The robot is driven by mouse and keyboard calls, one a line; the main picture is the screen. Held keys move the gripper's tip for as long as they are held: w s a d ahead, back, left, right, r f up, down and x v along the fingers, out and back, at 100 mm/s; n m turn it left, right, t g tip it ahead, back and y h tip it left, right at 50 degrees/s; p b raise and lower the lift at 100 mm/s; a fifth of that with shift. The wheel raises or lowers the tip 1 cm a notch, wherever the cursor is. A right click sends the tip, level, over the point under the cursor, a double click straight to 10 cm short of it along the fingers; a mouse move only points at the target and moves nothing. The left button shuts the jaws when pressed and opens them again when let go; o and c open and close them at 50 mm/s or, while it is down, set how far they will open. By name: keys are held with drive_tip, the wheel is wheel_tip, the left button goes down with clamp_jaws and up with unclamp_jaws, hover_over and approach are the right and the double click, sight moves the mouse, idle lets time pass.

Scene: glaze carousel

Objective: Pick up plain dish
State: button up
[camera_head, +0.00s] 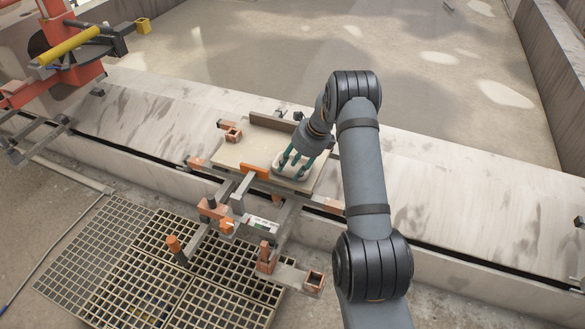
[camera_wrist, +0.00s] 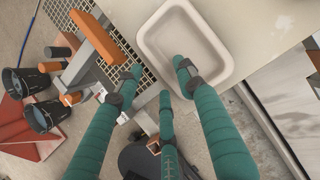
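The plain dish (camera_wrist: 153,45) is a pale, shallow, rounded rectangular dish with a raised rim. It lies on a beige board and also shows beneath my fingers in the head view (camera_head: 277,168).
The beige board (camera_head: 240,150) has an orange block (camera_head: 254,171) at its front edge and brown brackets around it. Metal grates (camera_head: 150,270) lie on the floor in front. A red machine with a yellow cylinder (camera_head: 68,46) stands at left. Two dark buckets (camera_wrist: 42,115) show in the wrist view.

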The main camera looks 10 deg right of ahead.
drive_tip(key=shift+x, duration=1)
drive_tip(key=shift+a, duration=0.1)
clamp_jaws()
